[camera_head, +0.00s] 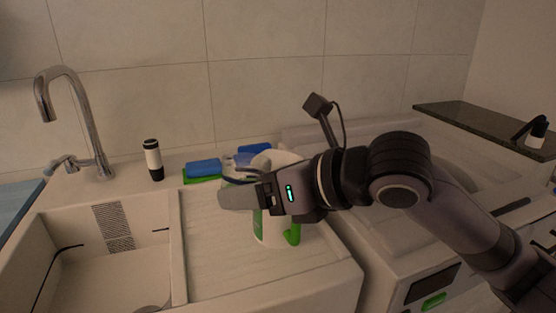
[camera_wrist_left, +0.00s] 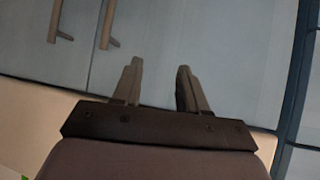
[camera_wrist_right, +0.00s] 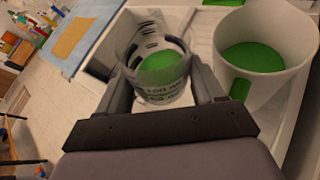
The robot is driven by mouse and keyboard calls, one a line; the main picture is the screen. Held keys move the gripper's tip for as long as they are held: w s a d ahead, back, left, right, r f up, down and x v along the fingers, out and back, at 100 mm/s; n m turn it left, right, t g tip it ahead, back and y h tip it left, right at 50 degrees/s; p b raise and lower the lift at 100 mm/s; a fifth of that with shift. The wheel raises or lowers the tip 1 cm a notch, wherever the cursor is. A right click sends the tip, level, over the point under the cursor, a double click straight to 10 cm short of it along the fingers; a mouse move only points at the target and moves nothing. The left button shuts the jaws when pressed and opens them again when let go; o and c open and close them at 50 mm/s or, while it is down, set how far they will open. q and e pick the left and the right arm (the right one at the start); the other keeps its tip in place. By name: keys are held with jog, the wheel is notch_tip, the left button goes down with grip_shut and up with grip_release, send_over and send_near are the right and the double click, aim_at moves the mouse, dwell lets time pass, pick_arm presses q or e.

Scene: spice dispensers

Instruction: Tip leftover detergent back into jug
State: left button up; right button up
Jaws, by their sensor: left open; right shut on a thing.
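In the right wrist view a clear measuring cup (camera_wrist_right: 160,75) with dark markings sits between the fingers of my right gripper (camera_wrist_right: 165,95), which is shut on it. Green liquid shows inside the cup. The white jug (camera_wrist_right: 267,50) stands just right of the cup, its wide mouth open and green liquid inside. In the head view the jug (camera_head: 270,233), with green parts, stands on the drainboard, partly hidden by my right gripper (camera_head: 238,196). The cup is mostly hidden there. My left gripper (camera_wrist_left: 160,78) is open and empty in front of grey-blue cabinet doors.
The sink basin (camera_head: 95,265) and tap (camera_head: 80,120) are at left. A black-and-white bottle (camera_head: 153,160), a blue sponge (camera_head: 203,168) and other blue items stand along the wall. A dark counter (camera_head: 490,125) is at the right. The front drainboard (camera_head: 225,270) is clear.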

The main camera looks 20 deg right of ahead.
aim_at(270, 164)
jog(key=shift+w+d+r+m, duration=0.25)
jog(key=shift+r+m, duration=0.05)
jog(key=shift+r, duration=0.1)
jog(key=shift+w+d+r+m+g+y+p, duration=0.25)
jog(key=shift+r+p, duration=0.15)
jog(key=shift+r, duration=0.15)
jog(key=shift+w+d+r+m+g+y+p, duration=0.1)
jog(key=shift+r+m+g+y+p, duration=0.15)
jog(key=shift+r+p, duration=0.2)
jog(key=shift+w+d+r+m+p, duration=0.2)
jog(key=shift+r+p, duration=0.15)
jog(key=shift+r, duration=0.15)
jog(key=shift+w+d+r+m+p, duration=0.2)
jog(key=shift+r+p, duration=0.1)
jog(key=shift+r, duration=0.2)
jog(key=shift+g+y, duration=0.3)
jog(key=shift+r, duration=0.1)
jog(key=shift+w+m, duration=0.1)
jog(key=shift+m, duration=0.2)
jog(key=shift+w+d+f+m+g+y, duration=0.1)
jog(key=shift+d+f+m+g+y, duration=0.05)
jog(key=shift+f+m+g+y, duration=0.2)
jog(key=shift+r+m, duration=0.15)
jog(key=shift+m, duration=0.1)
